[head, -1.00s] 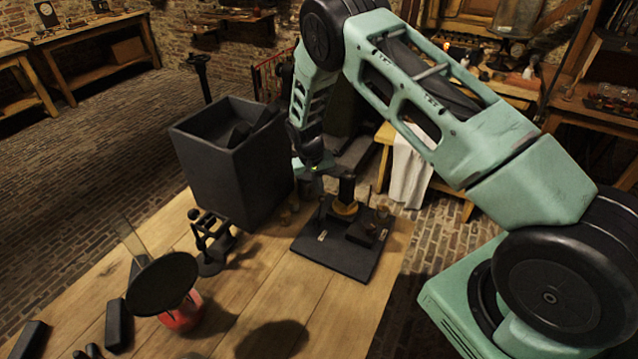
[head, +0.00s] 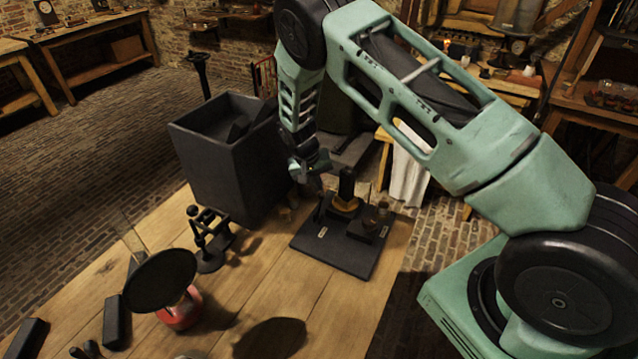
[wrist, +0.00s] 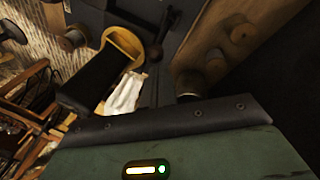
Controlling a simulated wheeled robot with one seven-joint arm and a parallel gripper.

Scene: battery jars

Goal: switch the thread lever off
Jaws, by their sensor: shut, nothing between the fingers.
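The dark base plate (head: 340,256) lies on the wooden table. A black upright cylinder with a brass ring (head: 345,204) stands on it; the same cylinder shows large in the wrist view (wrist: 92,78). A thin dark lever (head: 319,209) stands left of the cylinder. In the wrist view a dark lever with a round knob (wrist: 156,52) shows right of the brass flange. Which way it is set is hard to tell. My gripper (head: 311,180) is shut and empty, above the plate's back left edge, close to the lever. I cannot tell whether it touches.
A large dark bin (head: 225,170) stands left of my gripper. A small black stand (head: 209,240) is at the table's left. A red object under a black disc (head: 165,283) is nearer. Small dark parts (head: 372,222) sit on the plate's right.

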